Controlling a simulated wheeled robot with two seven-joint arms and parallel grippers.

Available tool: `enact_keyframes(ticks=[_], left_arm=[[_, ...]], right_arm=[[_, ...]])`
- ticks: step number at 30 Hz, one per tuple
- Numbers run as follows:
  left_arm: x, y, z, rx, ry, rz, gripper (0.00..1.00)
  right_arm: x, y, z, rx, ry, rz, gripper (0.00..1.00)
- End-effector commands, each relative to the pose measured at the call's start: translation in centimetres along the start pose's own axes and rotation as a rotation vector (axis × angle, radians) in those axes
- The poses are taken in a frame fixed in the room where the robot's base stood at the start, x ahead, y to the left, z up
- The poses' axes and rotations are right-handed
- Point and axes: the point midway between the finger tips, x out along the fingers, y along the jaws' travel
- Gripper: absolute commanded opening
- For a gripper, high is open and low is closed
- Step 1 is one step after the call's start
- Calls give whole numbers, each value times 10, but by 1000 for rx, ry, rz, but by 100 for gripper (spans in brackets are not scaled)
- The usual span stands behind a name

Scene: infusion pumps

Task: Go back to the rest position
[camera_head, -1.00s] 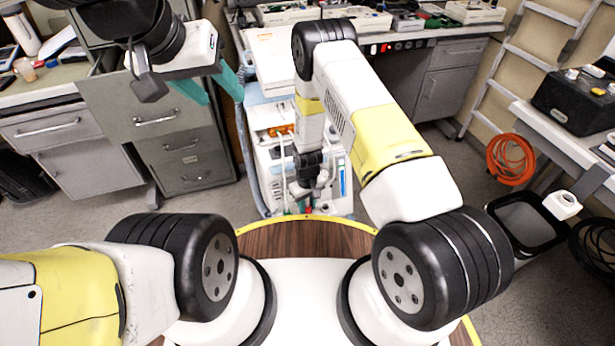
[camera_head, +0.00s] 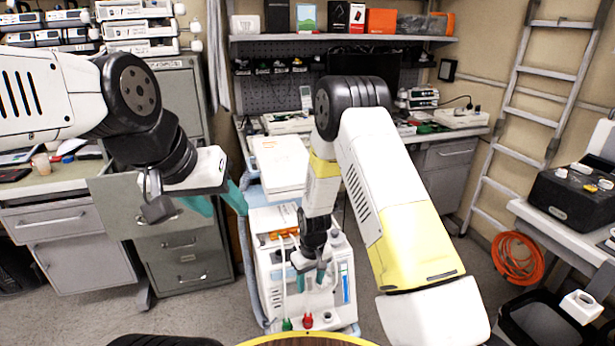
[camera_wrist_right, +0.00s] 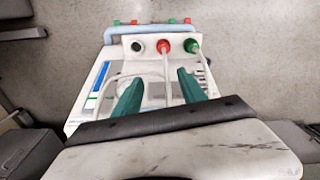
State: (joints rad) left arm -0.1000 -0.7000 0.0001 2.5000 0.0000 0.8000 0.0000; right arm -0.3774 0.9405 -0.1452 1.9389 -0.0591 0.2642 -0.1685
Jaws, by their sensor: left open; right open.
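My left gripper (camera_head: 218,200) is at the left of the head view, with teal fingers spread apart and nothing between them. It hangs in front of the grey filing cabinet. My right gripper (camera_head: 312,268) points down over the white medical cart (camera_head: 270,268) in the middle. In the right wrist view my right gripper (camera_wrist_right: 158,88) shows two teal fingers apart, with no object held between them. Below it in that view are the cart's top, a red connector (camera_wrist_right: 163,46), a green connector (camera_wrist_right: 193,47) and pale tubes.
A grey filing cabinet (camera_head: 185,258) stands left of the cart. A workbench (camera_head: 445,135) with devices runs behind. On the right are a ladder (camera_head: 515,120), a coiled orange hose (camera_head: 517,258) and a side table with a black box (camera_head: 572,200). Grey floor lies between the furniture.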

Motion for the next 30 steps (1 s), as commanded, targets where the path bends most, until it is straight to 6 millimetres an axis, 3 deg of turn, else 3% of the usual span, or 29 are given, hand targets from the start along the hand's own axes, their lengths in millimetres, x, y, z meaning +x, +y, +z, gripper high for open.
enact_keyframes(ticks=[1, 7, 15, 24, 30], left_arm=[[0, 0, 0, 0, 0, 0, 49], [0, 0, 0, 0, 0, 0, 49], [0, 0, 0, 0, 0, 0, 49], [0, 0, 0, 0, 0, 0, 49], [0, 0, 0, 0, 0, 0, 49]], right_arm=[[-33, 7, -7, 29, 34, -4, 49], [-145, 26, -2, 127, 125, -25, 49], [-276, 40, 41, 238, 250, -43, 49], [-380, 35, 124, 342, 387, -45, 49], [-420, 22, 184, 400, 472, -33, 49]])
